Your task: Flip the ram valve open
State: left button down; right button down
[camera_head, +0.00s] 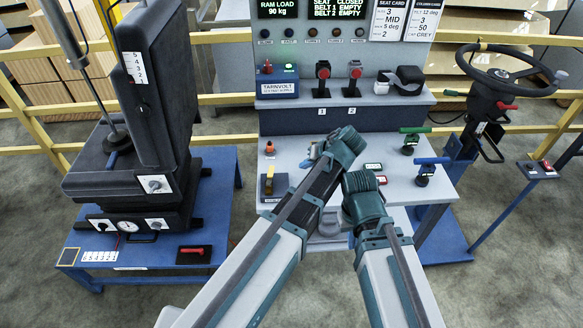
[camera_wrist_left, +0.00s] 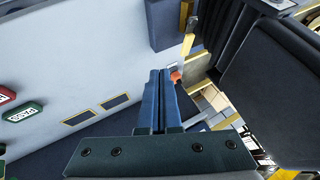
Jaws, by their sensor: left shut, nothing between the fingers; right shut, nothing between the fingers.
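No readable label names the ram valve, so I cannot tell for sure which handle it is. One candidate is a red lever on a dark plate (camera_head: 194,251), lying flat on the blue stand below the seat. The orange knob (camera_wrist_left: 176,76) also shows beyond my left gripper's tips. My left gripper (camera_head: 315,151) is above the bench, its blue fingers (camera_wrist_left: 160,74) shut and empty. My right gripper (camera_head: 351,240) is mostly hidden behind its arm; only a blue bit shows.
The black seat (camera_head: 155,90) with a rod stands on the blue stand (camera_head: 215,215) at left. The bench (camera_head: 300,150) carries a green-handled valve (camera_head: 411,141) and a blue-handled valve (camera_head: 426,170) at right. A steering wheel (camera_head: 508,70) stands far right. Open floor separates stand and bench.

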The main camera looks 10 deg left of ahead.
aim_at(273, 170)
pick_arm(q)
jog(key=b+x, duration=0.7)
jog(key=x, duration=0.3)
jog(key=shift+s+d+f+b, duration=0.1)
jog(key=shift+b, duration=0.25)
jog(key=a, duration=0.3)
jog(key=shift+s+a, duration=0.1)
jog(key=shift+s, duration=0.1)
jog(key=shift+a, duration=0.5)
jog(key=shift+w+a+n+g, duration=0.25)
jog(key=shift+a+n+g, duration=0.05)
jog(key=shift+a+n, duration=0.35)
jog(key=shift+s+a+r, duration=0.1)
jog(key=shift+a+r, duration=0.1)
jog(key=shift+r, duration=0.05)
jog(key=shift+s+d, duration=0.1)
jog(key=shift+s, duration=0.05)
